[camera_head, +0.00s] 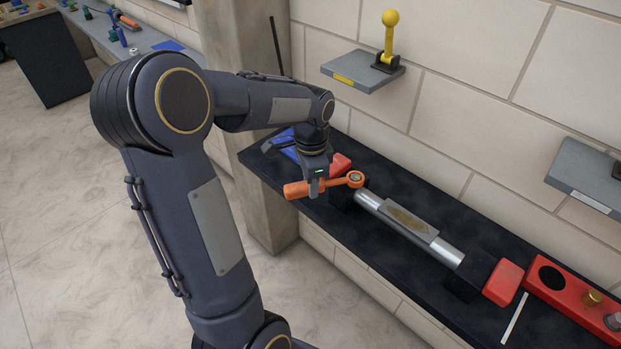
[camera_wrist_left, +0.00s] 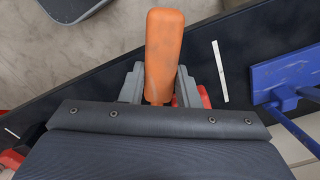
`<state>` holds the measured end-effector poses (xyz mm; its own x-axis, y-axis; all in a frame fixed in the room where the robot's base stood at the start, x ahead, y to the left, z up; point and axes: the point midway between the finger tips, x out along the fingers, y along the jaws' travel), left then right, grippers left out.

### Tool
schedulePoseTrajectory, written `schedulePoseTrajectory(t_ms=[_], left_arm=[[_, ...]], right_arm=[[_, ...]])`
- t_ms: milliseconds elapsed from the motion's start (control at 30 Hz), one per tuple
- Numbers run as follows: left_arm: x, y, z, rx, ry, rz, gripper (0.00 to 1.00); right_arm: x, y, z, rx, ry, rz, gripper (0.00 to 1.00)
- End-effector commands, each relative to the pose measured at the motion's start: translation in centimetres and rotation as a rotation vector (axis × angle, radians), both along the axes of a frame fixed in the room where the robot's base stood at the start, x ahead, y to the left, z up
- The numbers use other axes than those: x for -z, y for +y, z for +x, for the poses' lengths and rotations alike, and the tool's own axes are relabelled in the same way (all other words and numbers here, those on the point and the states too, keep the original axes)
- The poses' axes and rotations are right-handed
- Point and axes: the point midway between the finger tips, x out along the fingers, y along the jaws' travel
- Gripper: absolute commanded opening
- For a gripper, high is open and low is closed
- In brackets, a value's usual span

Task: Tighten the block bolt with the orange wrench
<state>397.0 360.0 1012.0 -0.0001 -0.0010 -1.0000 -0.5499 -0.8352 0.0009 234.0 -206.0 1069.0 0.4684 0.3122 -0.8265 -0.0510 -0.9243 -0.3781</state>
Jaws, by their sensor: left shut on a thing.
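The orange wrench (camera_head: 300,190) lies level above the dark bench in the head view, its ring end at the right. My left gripper (camera_head: 314,187) is shut on its handle, and the orange handle (camera_wrist_left: 165,55) stands between the fingers in the left wrist view. The ring end sits over the left end of a silver bar, around what looks like the bolt head (camera_head: 355,177). I cannot tell how fully it is seated. The dark block (camera_head: 340,194) under the ring is partly hidden by the wrench. My right gripper is not in view.
The silver bar (camera_head: 372,201) runs along the dark bench (camera_head: 400,272) to another dark block (camera_head: 472,273). Red blocks lie beside both ends. A red holder (camera_head: 575,303) stands at the right. A grey shelf (camera_head: 352,74) with a yellow-knobbed lever (camera_head: 389,40) juts from the wall.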

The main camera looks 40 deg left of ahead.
Motion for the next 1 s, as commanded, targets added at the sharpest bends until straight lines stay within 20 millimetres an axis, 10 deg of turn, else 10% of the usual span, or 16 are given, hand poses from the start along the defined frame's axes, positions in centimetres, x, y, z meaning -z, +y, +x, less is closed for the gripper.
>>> schedulePoseTrajectory(t_ms=[1000], left_arm=[[-5.7,0.0,0.0,-0.001,-0.001,0.0,0.0]], right_arm=[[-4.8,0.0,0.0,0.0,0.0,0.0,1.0]])
